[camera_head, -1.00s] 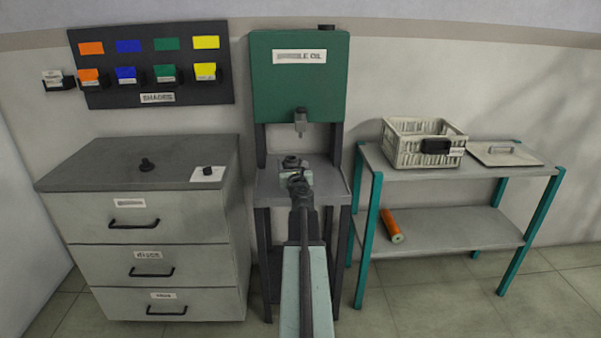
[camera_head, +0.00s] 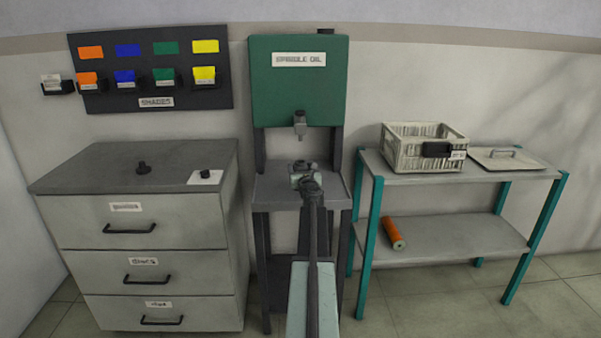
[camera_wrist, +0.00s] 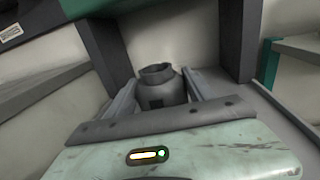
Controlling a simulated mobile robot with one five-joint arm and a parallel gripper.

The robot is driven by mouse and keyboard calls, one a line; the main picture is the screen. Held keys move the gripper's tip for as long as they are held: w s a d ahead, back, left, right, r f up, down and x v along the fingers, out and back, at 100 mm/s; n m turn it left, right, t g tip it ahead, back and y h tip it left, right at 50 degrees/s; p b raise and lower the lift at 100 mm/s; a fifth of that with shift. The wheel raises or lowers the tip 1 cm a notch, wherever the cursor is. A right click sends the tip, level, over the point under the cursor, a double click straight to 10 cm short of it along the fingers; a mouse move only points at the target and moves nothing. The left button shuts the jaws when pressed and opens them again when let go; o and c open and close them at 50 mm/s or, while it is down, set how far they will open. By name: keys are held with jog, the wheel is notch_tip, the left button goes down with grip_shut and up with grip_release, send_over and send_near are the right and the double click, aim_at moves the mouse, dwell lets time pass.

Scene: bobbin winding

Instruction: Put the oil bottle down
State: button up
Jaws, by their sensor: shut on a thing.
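The oil bottle (camera_wrist: 163,94) is a dark grey round bottle with a narrower neck and ring-like top. In the wrist view it stands roughly upright between the two fingers of my gripper (camera_wrist: 159,82), which is shut on it. Its lower part is hidden behind the gripper body. In the head view my gripper (camera_head: 306,181) is over the shelf of the oil stand (camera_head: 268,192), and the bottle is mostly hidden by it. I cannot tell whether the bottle's base touches the shelf. The green Spindle Oil tank (camera_head: 299,95) and its spout (camera_head: 299,122) are above and behind.
A grey drawer cabinet (camera_head: 150,265) stands left, with a dark knob-like piece and white card on top. A teal-legged rack (camera_head: 450,240) stands right, holding a basket (camera_head: 402,152), a flat lid (camera_head: 506,159) and an orange roll (camera_head: 393,232). The stand's dark posts flank the gripper.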

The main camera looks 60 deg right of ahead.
jog(key=shift+f, duration=0.15)
jog(key=o, duration=1.6)
jog(key=shift+o, duration=0.2)
jog(key=shift+s+a+r, duration=0.1)
jog(key=shift+r, duration=0.2)
jog(key=v, duration=1.1)
jog(key=shift+s+a+f, duration=0.1)
jog(key=shift+s+a, duration=0.15)
jog(key=shift+a, duration=0.05)
